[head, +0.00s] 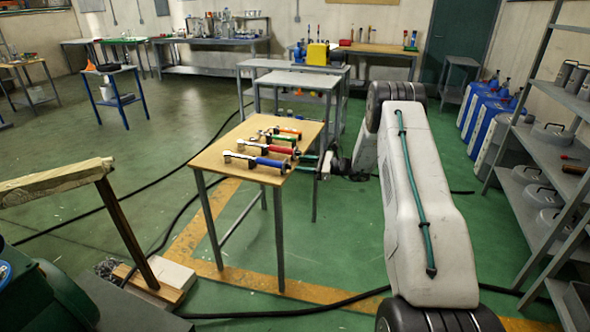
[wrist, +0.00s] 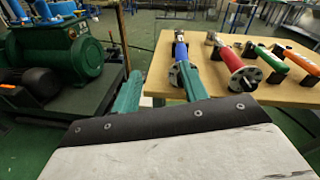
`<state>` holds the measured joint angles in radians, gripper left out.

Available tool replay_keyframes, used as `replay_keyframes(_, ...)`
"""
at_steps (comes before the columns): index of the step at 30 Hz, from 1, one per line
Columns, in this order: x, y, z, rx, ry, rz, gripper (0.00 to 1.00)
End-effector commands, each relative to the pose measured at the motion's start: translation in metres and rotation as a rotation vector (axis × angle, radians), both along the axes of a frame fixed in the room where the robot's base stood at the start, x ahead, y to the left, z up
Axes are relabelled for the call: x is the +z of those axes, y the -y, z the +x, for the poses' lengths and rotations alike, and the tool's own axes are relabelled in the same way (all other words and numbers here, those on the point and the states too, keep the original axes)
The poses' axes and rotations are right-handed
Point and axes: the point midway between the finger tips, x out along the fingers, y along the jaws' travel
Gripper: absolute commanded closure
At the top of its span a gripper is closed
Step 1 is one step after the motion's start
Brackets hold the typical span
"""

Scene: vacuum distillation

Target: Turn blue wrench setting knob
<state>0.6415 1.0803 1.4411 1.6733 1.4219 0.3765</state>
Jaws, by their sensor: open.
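The blue wrench (head: 268,162) lies nearest the front on the wooden table, its head to the left and its handle end toward the right edge. In the wrist view the blue wrench (wrist: 180,50) points toward me. Its dark round setting knob (wrist: 174,77) is at the near end, partly hidden behind my right finger. My gripper (head: 311,163) is at the table's right edge, just off the handle end. In the wrist view my gripper (wrist: 158,88) has its two green fingers wide apart with nothing between them. The knob is nearer the right finger; whether they touch I cannot tell.
A red wrench (wrist: 235,65), a green one (wrist: 268,58) and an orange one (wrist: 297,59) lie beside the blue one on the table (wrist: 150,85). A green machine (wrist: 70,62) stands at left in the wrist view. Shelves (head: 545,150) stand at right.

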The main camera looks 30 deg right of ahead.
Motion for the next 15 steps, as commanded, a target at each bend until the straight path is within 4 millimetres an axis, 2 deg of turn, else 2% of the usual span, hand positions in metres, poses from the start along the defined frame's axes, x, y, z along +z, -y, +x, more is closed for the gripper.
replay_keyframes(1, -0.018, 0.013, 0.000, -0.039, -0.006, 0.033, 0.56)
replay_keyframes(3, -0.034, 0.028, 0.000, -0.081, -0.006, 0.067, 0.56)
replay_keyframes(6, -0.047, 0.039, 0.001, -0.116, -0.007, 0.097, 0.56)
replay_keyframes(10, -0.051, 0.038, 0.008, -0.128, -0.006, 0.107, 0.56)
replay_keyframes(15, -0.051, 0.021, 0.029, -0.127, -0.007, 0.106, 0.56)
